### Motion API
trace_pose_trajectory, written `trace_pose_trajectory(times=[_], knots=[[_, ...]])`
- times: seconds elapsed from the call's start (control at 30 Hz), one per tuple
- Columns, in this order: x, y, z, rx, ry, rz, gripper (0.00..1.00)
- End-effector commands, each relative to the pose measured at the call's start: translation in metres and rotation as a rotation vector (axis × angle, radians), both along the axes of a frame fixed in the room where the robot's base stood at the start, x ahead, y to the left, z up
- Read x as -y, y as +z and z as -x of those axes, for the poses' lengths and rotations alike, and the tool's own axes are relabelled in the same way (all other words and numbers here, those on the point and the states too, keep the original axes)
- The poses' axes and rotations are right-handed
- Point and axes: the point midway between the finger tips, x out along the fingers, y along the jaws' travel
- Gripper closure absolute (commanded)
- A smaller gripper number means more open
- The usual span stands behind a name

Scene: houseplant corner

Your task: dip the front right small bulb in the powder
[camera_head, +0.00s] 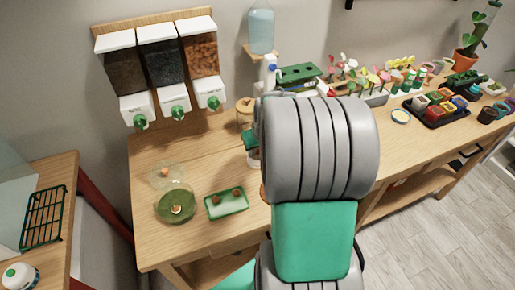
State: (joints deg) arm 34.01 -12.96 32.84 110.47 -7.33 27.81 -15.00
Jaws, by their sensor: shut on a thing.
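A green tray (229,211) lies near the front edge of the wooden bench, with two small brown bulbs on it, a left bulb (213,200) and a right bulb (237,192). A round green dish (160,210) stands to its left with a small orange-brown thing (176,209) in it. A clear shallow dish (180,174) behind it holds a small pale orange thing (165,171). I cannot tell which dish holds powder. My gripper is hidden behind my large grey and green arm, as is anything it holds.
Three dispensers (168,60) with green knobs hang above the bench (152,245). A cork-lidded jar (244,112) and a water bottle (261,30) stand behind my arm. Planters (375,97) and a black tray of colored pots (440,105) crowd the right. The bench's front left is clear.

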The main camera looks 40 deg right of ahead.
Motion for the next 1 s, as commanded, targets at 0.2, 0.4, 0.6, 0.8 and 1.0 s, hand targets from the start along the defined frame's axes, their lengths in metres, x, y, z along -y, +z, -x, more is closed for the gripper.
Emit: trace_pose_trajectory(times=[0.2, 0.4, 0.6, 0.8, 1.0], knots=[[-0.0001, -0.0034, 0.0001, 0.0, 0.0, 0.0, 1.0], [0.0, -0.0058, 0.0001, 0.0, 0.0, 0.0, 1.0], [0.0, -0.0082, 0.0001, 0.0, 0.0, 0.0, 1.0], [0.0, -0.008, 0.0, 0.0, 0.0, 0.0, 1.0], [-0.0001, -0.0086, 0.0001, 0.0, 0.0, 0.0, 1.0]])
